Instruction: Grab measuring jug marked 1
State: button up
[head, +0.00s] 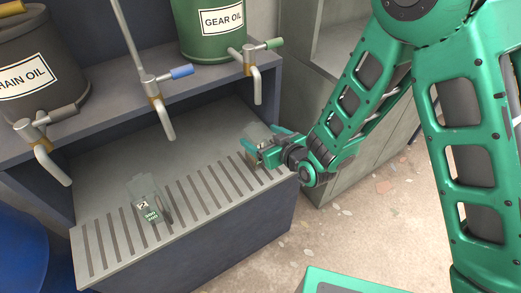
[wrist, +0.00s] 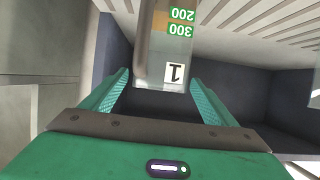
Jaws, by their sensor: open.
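The measuring jug marked 1 (wrist: 165,45) is clear, with green 200 and 300 labels and a white 1 tag. In the wrist view it appears upside down, between and just beyond my two fingers. In the head view, jug 1 (head: 257,131) stands at the right end of the slatted grate, partly hidden by my gripper (head: 266,146). My gripper also shows in the wrist view (wrist: 160,78); its fingers are open, one on each side of the jug, with a visible gap on the right. I cannot tell whether the left finger touches it.
Taps hang above from the shelf, with a blue-handled tap (head: 160,95) and a green-handled tap (head: 255,75). A grey cabinet (head: 345,130) stands close on the right.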

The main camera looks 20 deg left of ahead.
aim_at(253, 129)
jog(key=shift+x, duration=2.6)
jog(key=shift+w+r, duration=0.2)
jog(key=c, duration=1.8)
jog(key=shift+c, duration=0.8)
jog(key=shift+r, duration=0.15)
